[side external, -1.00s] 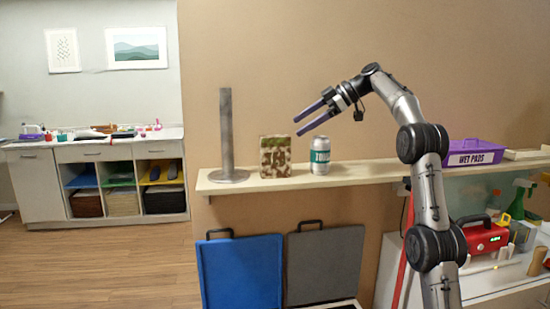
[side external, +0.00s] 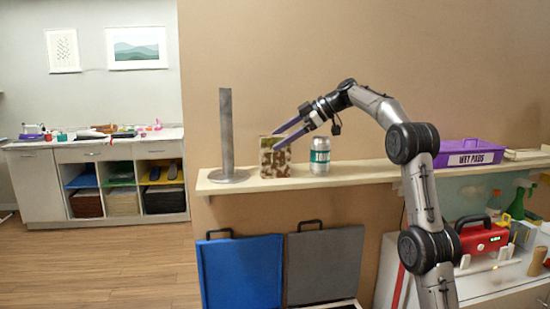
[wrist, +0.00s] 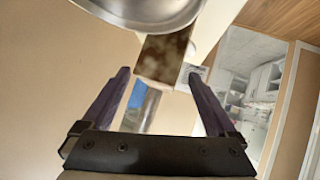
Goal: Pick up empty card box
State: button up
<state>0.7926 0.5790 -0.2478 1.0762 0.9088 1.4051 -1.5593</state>
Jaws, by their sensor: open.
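In the wrist view the box (wrist: 163,58) shows ahead, between the open purple fingers (wrist: 159,75). I cannot tell whether the fingers touch it. The box's inside is hidden.
The can (side external: 320,157) stands close right of the box, under my gripper. The metal post (side external: 227,130) on its round base stands close left. The shelf (side external: 350,172) is narrow. Blue (side external: 240,270) and grey (side external: 325,265) panels are below.

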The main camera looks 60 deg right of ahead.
grip_shut()
dwell(0.8)
